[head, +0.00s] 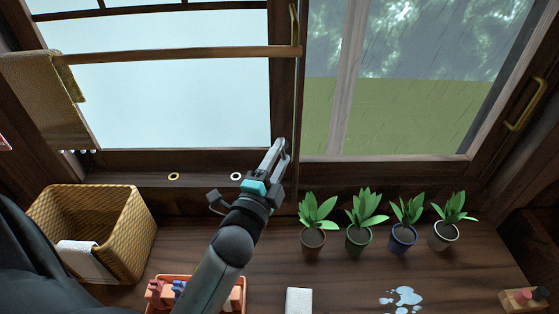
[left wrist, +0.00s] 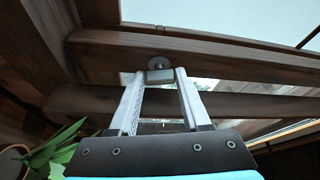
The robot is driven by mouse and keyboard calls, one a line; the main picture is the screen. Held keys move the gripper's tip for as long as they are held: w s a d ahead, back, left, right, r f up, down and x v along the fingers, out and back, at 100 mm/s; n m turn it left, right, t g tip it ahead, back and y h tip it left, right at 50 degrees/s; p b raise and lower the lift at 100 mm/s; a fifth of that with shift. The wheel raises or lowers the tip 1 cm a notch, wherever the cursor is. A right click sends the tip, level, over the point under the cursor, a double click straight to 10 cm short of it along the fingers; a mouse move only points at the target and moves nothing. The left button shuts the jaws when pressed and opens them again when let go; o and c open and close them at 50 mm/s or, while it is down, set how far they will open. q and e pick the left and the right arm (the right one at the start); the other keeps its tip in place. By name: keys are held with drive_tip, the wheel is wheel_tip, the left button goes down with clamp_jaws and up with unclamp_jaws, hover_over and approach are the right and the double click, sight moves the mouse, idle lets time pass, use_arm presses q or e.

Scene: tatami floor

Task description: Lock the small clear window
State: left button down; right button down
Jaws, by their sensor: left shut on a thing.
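The window has a left sash with a plain pale pane (head: 170,105) and a right sash (head: 400,110) with a rain-streaked view behind it. My left gripper (head: 278,148) reaches up to the dark wooden stile between the two sashes, near its lower end. In the left wrist view my left gripper (left wrist: 160,78) has its fingertips closed on a small grey metal latch piece (left wrist: 159,75), with a round part behind it against the wooden frame. In the head view the fingers hide this piece, and I cannot tell whether it is turned. My right gripper is not in view.
Several potted plants (head: 358,238) stand on the counter right of my left arm. A wicker basket (head: 130,235) and an orange tray (head: 240,297) are at left. A rail with a hanging towel (head: 50,100) crosses the left sash. A brass handle (head: 526,104) is far right.

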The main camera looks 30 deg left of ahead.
use_arm(q)
drive_tip(key=shift+c, duration=1.8)
unclamp_jaws()
